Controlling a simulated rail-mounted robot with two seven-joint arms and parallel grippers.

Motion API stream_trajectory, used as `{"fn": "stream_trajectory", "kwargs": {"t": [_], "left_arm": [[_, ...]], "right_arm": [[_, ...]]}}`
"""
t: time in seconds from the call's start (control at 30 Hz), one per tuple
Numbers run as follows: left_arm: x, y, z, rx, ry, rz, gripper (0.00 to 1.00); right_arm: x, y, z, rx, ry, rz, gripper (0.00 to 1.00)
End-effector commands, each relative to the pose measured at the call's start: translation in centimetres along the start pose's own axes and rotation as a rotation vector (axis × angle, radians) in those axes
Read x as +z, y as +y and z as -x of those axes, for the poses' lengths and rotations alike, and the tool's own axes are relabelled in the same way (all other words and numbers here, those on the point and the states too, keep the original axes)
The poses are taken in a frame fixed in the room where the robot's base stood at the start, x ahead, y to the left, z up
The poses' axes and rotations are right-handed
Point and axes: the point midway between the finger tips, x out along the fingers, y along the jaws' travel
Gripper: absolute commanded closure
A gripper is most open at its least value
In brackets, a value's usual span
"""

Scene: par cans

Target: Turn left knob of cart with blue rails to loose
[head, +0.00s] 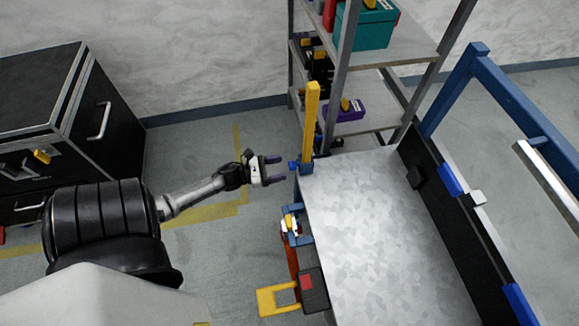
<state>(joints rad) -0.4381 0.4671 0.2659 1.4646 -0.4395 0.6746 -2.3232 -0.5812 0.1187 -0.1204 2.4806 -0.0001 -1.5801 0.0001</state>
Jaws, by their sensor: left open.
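The cart has a grey metal top (375,235) and a blue rail frame (515,100) on its right side. A yellow post (311,115) stands in a blue bracket at its far left corner. A small blue knob (293,165) sticks out to the left of this bracket. My left gripper (279,170) is open and empty, with its two dark fingers pointing right at the knob. A small gap seems to lie between the fingertips and the knob. Whether the knob is tight or loose cannot be told. My right gripper is not in view.
A metal shelf rack (385,55) with a teal case (366,25) and a purple case (345,110) stands behind the cart. A black cabinet (110,110) is at the left. Open floor lies between cabinet and cart.

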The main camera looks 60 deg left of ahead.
Motion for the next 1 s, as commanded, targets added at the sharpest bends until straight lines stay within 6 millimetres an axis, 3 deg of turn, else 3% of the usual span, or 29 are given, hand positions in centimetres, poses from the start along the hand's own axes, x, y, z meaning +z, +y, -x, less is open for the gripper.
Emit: {"fn": "stream_trajectory", "kwargs": {"t": [0.3,0.77,1.0], "left_arm": [[-0.1,0.0,-3.5,0.000,-0.001,0.001,0.39],[0.0,0.0,-4.2,0.001,0.001,0.001,0.39],[0.0,0.0,-4.2,0.001,0.001,0.001,0.62]], "right_arm": [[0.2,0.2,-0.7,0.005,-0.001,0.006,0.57],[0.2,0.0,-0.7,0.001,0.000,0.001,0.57],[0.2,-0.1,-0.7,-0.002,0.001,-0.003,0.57]]}}
